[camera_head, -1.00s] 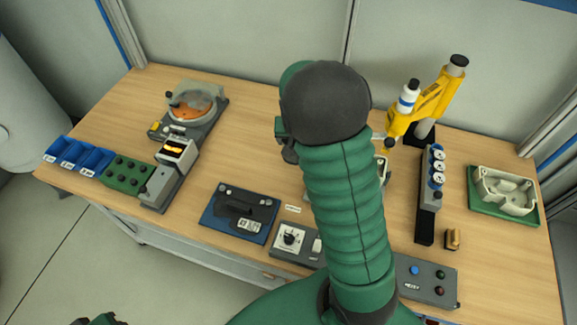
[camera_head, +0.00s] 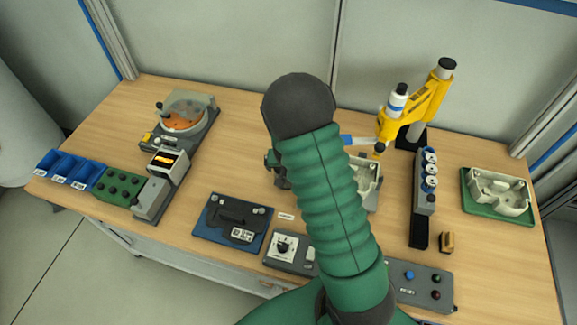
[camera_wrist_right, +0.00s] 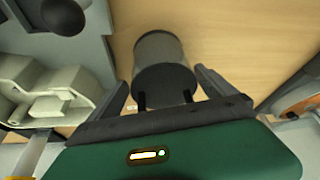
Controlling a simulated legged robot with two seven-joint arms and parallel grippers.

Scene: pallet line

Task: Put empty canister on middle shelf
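My right arm rises through the middle of the head view and hides its own gripper. In the right wrist view my right gripper (camera_wrist_right: 161,78) has its fingers apart. A grey cylinder (camera_wrist_right: 158,50), darker at its near end, lies between and beyond the fingertips, with narrow gaps at both sides. I cannot tell whether it is the empty canister. No shelf can be made out. My left gripper is out of view.
A dark rack (camera_head: 421,231) holds several round blue-and-white pieces. A white casting on a green tray (camera_head: 466,212) is at the right. A bowl feeder (camera_head: 183,112), blue bins (camera_head: 70,168) and control boxes stand on the wooden table. Bare table lies left of my arm.

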